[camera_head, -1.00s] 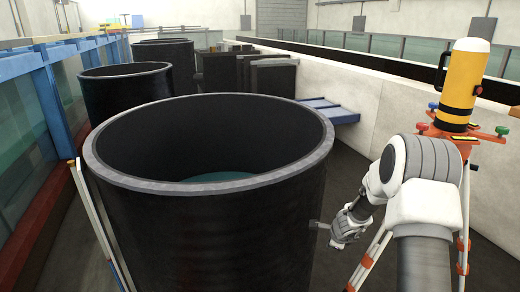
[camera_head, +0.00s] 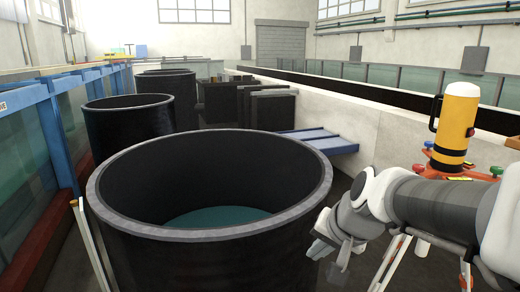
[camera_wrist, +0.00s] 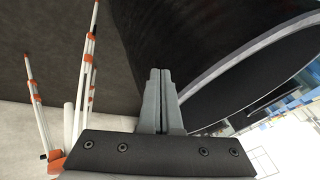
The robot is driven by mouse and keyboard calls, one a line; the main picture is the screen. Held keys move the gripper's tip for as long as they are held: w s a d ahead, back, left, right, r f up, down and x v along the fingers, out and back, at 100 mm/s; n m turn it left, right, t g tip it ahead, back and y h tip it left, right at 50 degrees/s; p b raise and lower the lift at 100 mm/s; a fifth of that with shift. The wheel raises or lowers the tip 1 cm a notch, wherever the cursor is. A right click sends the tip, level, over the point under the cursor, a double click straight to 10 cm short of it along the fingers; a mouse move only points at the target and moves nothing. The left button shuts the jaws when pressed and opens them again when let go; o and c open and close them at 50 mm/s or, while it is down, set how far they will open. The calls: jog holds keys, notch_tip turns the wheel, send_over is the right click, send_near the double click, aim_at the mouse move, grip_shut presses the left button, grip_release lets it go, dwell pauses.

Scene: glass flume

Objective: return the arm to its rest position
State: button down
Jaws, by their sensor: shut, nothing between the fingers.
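My arm (camera_head: 430,208) reaches in from the right edge of the head view. My gripper (camera_head: 320,249) hangs at its end, just right of the large black tank (camera_head: 240,268) and below the level of its rim. In the wrist view my gripper (camera_wrist: 160,75) shows its two grey fingers side by side and closed, with nothing between them. The tank's dark wall (camera_wrist: 190,30) lies beyond the fingertips there. I cannot tell whether the gripper touches the tank.
A yellow and black cylinder (camera_head: 456,128) stands on an orange-topped tripod (camera_head: 465,170) behind my arm. More black tanks (camera_head: 130,125) stand behind the large one. A pale wall (camera_head: 360,135) runs along the right. Dark floor shows between tank and wall.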

jog(key=s+d+r+n+h+p, duration=0.1)
jog(key=s+n, duration=0.4)
jog(key=s, duration=0.9)
jog(key=shift+s+d+r+h+p, duration=0.4)
jog(key=shift+d+r+h, duration=0.2)
jog(key=shift+d+r, duration=0.5)
